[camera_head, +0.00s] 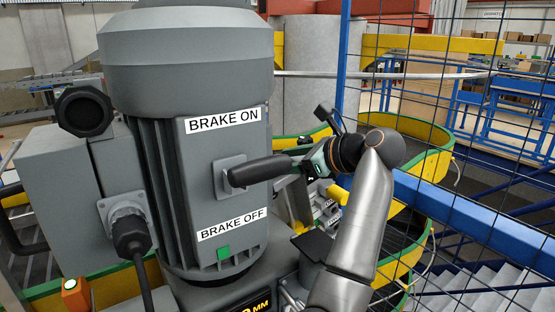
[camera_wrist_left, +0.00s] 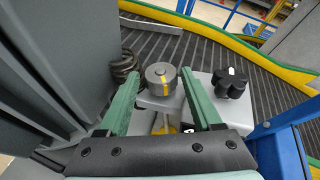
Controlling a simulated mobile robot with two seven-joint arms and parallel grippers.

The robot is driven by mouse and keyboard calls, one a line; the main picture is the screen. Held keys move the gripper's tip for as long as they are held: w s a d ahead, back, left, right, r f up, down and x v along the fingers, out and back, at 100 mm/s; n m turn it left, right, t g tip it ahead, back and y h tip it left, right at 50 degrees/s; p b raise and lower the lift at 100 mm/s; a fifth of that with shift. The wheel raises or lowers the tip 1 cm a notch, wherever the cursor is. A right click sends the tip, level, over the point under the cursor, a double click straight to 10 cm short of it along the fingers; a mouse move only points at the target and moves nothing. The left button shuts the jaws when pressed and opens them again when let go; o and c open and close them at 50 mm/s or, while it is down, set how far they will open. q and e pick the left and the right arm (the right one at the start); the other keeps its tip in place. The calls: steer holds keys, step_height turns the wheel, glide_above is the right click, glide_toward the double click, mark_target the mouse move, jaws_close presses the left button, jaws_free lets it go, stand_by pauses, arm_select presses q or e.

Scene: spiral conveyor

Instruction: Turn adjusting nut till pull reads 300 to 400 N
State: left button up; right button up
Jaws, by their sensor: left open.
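In the left wrist view, a round grey nut-like part (camera_wrist_left: 161,80) with a yellow stripe and a small centre stud stands on a light grey block. It appears to be the adjusting nut. My left gripper (camera_wrist_left: 158,90) is open, with its green fingers on either side of this part; contact cannot be told. In the head view my left gripper (camera_head: 319,163) is beside the motor, just past the end of the black lever. The nut cannot be made out there. No pull reading is visible. My right gripper is not in view.
A large grey motor (camera_head: 160,190) with a black brake lever (camera_head: 262,170) fills the left. A black knob (camera_wrist_left: 230,83) stands right of the nut, a dark coil (camera_wrist_left: 123,66) left. A blue mesh fence (camera_head: 480,225) and the yellow-green conveyor edge (camera_head: 438,160) are at the right.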

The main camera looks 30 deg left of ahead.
arm_select(q)
steer(key=shift+x, duration=1.2)
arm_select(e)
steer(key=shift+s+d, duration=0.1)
arm_select(q)
jaws_close()
steer(key=shift+w+r+n+g+p, duration=0.1)
steer(key=shift+r+n+g+p, duration=0.1)
steer(key=shift+n+g+p, duration=0.35)
steer(key=shift+g+p, duration=0.35)
steer(key=shift+p, duration=0.1)
steer(key=shift+n+g+h+p, duration=0.4)
steer(key=shift+n+g+p, duration=0.4)
steer(key=shift+n+g, duration=0.1)
steer(key=shift+n+g+p, duration=0.35)
steer(key=shift+g+p, duration=0.05)
steer(key=shift+f+n+g+p, duration=0.1)
steer(key=shift+n+g+p, duration=0.2)
steer(key=shift+g, duration=0.1)
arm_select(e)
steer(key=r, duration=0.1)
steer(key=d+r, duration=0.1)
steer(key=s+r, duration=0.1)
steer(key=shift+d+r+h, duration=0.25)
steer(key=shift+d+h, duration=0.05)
